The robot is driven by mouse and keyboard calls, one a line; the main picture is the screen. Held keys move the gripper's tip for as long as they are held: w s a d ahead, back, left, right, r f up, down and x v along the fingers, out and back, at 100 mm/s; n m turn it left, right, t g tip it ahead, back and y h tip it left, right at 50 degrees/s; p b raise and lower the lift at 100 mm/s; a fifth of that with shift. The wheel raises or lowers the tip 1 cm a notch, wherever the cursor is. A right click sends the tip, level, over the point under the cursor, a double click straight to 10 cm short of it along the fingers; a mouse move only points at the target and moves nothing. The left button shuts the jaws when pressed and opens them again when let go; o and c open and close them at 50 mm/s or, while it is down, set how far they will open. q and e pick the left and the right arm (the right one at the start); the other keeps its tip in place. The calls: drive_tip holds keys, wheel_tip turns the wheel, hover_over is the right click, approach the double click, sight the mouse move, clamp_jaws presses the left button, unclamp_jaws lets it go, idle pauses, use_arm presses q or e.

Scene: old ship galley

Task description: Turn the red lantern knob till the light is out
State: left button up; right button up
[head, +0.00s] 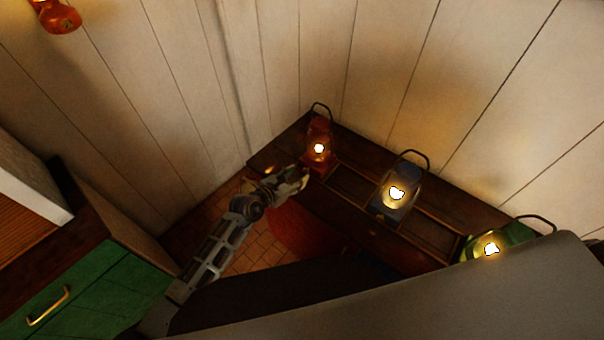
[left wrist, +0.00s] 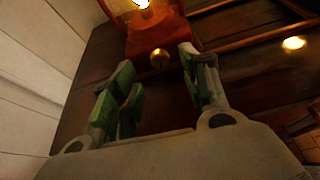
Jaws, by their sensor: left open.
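The red lantern (head: 319,135) stands lit at the far left end of a dark wooden table. Its base (left wrist: 156,34) and bright flame (left wrist: 141,3) show at the top of the left wrist view. A small round brass knob (left wrist: 159,58) sits at the front of the base. My left gripper (head: 303,177) is just in front of the lantern. In the left wrist view its green-padded fingers (left wrist: 158,64) are apart, one on each side of the knob in the picture. I see no contact with it. The knob is not clear in the head view. My right gripper is not in view.
A lit blue lantern (head: 395,205) and a lit green lantern (head: 488,242) stand farther right on the table (head: 345,190). Another red lantern (head: 58,17) is at the upper left wall. A green cabinet (head: 90,295) stands at lower left. White plank walls close off the corner.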

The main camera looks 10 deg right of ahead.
sight(305, 172)
use_arm(q)
drive_tip(key=shift+x, duration=2.2)
drive_tip(key=shift+c, duration=0.5)
clamp_jaws()
